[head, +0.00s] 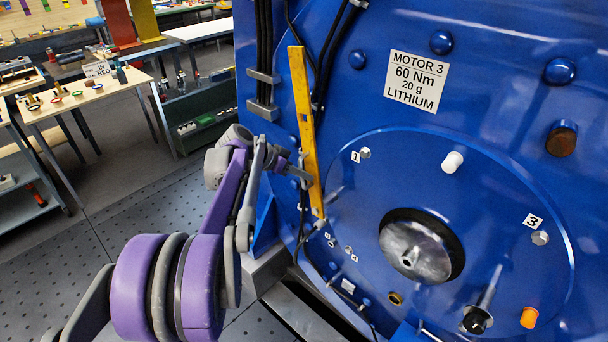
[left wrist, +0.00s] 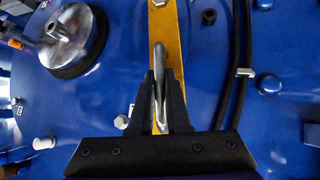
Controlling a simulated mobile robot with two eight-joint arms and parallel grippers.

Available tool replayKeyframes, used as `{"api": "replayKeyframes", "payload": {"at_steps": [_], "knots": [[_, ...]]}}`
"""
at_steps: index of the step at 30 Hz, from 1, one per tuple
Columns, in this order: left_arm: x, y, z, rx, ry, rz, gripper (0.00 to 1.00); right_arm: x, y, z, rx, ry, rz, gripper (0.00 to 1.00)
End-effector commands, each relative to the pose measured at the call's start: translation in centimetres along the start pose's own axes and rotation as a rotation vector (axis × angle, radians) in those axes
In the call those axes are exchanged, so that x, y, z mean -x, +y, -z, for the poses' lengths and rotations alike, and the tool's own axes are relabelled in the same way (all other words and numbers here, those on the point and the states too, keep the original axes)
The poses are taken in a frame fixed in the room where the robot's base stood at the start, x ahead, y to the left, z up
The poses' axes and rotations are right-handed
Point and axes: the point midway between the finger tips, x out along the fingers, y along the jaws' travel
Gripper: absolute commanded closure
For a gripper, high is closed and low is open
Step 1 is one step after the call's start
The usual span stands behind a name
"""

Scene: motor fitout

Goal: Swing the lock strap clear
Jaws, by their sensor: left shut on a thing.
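The yellow lock strap (head: 301,95) stands nearly upright against the blue motor face, its top leaning slightly left, along the left edge of the round cover (head: 385,155). Its lower end is by a bolt near the cover's lower left. My left gripper (head: 303,177) is at the strap's lower half. In the left wrist view my left gripper (left wrist: 161,100) is shut on a grey metal handle (left wrist: 160,62) in front of the yellow strap (left wrist: 168,30). The fingers hide part of the handle and strap. My right gripper is not in view.
Black cables (head: 265,60) run down the motor left of the strap. A shaft hub (head: 412,250), a white knob (head: 452,162) and an orange cap (head: 529,317) stick out of the cover. A label plate (head: 417,82) reads MOTOR 3. A workbench (head: 85,95) stands at the far left.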

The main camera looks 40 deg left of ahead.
Motion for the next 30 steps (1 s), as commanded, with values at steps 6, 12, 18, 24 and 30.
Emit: {"api": "replayKeyframes", "payload": {"at_steps": [6, 12, 18, 24, 30], "knots": [[-0.1, -0.1, -0.3, 0.0, -0.007, 0.002, 1.0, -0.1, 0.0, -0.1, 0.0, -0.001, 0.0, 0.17], [-0.1, -0.1, -0.3, 0.0, -0.006, 0.003, 0.56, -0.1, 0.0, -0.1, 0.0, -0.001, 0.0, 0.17], [-0.1, 0.0, -0.2, 0.0, -0.004, 0.002, 0.56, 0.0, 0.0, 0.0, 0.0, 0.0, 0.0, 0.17], [0.9, -0.1, -0.1, 0.001, -0.003, 0.003, 0.56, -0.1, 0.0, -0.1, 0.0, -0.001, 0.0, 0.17], [4.7, -0.1, -0.2, 0.003, -0.003, 0.006, 0.56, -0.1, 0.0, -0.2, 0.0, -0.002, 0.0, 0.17]]}}
